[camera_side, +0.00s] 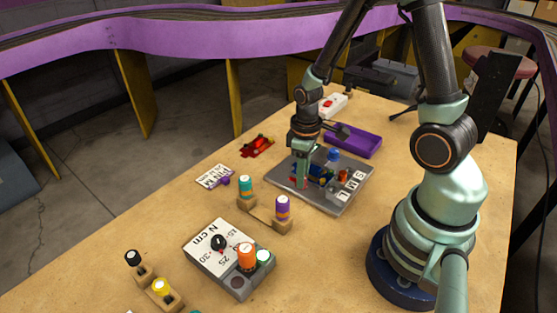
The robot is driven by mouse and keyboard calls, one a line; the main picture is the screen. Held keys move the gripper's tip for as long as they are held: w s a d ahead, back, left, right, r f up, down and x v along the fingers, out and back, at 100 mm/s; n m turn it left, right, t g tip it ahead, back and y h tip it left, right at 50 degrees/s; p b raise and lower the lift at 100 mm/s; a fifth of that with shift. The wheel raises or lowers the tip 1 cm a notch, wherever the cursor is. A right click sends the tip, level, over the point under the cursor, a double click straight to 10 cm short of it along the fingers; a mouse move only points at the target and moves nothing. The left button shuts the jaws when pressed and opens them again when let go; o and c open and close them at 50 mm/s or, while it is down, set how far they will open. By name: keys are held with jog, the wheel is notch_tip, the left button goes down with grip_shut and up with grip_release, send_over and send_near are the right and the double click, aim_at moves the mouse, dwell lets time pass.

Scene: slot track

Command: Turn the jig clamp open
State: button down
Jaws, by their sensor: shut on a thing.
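The grey jig plate (335,203) lies on the table under my gripper, with white lettering along its right side. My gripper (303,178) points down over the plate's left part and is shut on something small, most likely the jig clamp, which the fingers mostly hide. A small blue and red car-like body (322,172) lies on the plate just right of the fingers. A blue knob (333,154) stands behind it and an orange-red piece (343,176) to its right. Whether the clamp is turned open cannot be told from this view.
A purple tray (360,141) and a white box with a red button (333,104) lie behind the jig. A red car (257,146) and a white card (214,176) lie to the left. A torque dial box (212,262) and wooden holders with coloured-top bits (268,218) stand in front.

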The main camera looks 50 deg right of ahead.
jog(key=c, duration=0.6)
grip_release()
jog(key=shift+r, duration=0.1)
notch_tip(320, 180, up, 12)
dwell(0.5)
jog(key=a+r+m+t, duration=0.1)
jog(key=a+r+t, duration=0.1)
jog(key=r, duration=0.1)
jog(key=s+a+r+m+t, duration=0.1)
jog(key=a+r, duration=0.1)
jog(key=r, duration=0.2)
jog(key=a+r+m+t, duration=0.1)
jog(key=a+r+t, duration=0.1)
jog(key=r, duration=0.1)
jog(key=shift+s+a+r+t, duration=0.15)
jog(key=shift+s+r+t, duration=0.15)
jog(key=shift+s, duration=0.1)
